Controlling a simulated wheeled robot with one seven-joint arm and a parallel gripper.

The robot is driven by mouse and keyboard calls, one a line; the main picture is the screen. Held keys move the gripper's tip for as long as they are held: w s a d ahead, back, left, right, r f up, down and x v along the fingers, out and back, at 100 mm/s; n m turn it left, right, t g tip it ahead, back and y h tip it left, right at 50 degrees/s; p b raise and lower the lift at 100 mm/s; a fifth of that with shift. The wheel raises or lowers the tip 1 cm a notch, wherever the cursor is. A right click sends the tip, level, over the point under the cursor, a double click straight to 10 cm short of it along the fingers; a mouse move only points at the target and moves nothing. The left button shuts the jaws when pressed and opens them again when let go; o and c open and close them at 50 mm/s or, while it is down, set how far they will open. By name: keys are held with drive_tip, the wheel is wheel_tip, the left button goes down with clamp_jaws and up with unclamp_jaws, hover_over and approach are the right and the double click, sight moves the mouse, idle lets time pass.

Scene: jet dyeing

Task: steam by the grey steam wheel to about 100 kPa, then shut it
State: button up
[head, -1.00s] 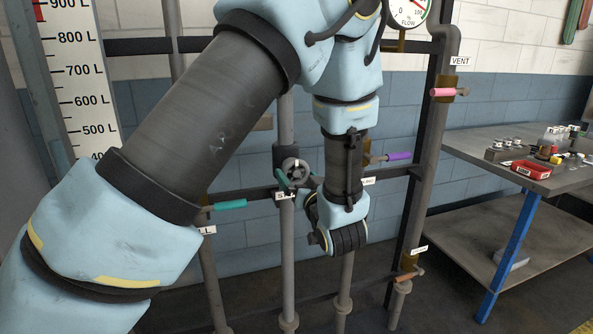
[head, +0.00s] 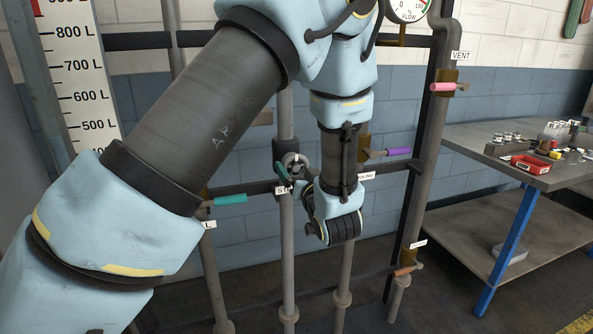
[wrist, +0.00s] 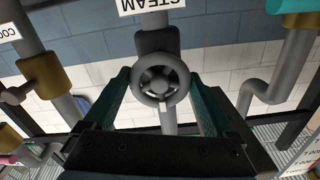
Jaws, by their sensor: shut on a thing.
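The grey steam wheel (wrist: 160,82) is a small round handwheel with a dark hub, in the middle of the wrist view. The white STEAM label (wrist: 150,5) shows above it, upside down. My gripper (wrist: 162,88) has one green finger on each side of the wheel and is shut on its rim. In the head view the wheel (head: 293,162) sits on an upright pipe, partly covered by my gripper (head: 289,174). No steam pressure reading is visible.
A teal handle (head: 230,198) lies left of the wheel and a purple handle (head: 398,151) right of it. A pink vent handle (head: 443,87) and a FLOW gauge (head: 407,8) are higher. A workbench (head: 470,150) stands at the right.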

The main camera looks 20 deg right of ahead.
drive_tip(key=shift+c, duration=0.3)
drive_tip(key=shift+f+b, duration=0.1)
drive_tip(key=shift+b, duration=0.3)
drive_tip(key=shift+f+n+b, duration=0.15)
drive_tip(key=shift+n+b, duration=0.55)
drive_tip(key=shift+b, duration=0.1)
drive_tip(key=n+b, duration=0.3)
drive_tip(key=b, duration=0.1)
drive_tip(key=shift+b, duration=0.35)
drive_tip(key=n+b, duration=0.3)
drive_tip(key=b, duration=0.1)
drive_tip(key=shift+n+b, duration=0.7)
drive_tip(key=shift+b, duration=0.2)
drive_tip(key=shift+r, duration=0.25)
drive_tip(key=o, duration=1)
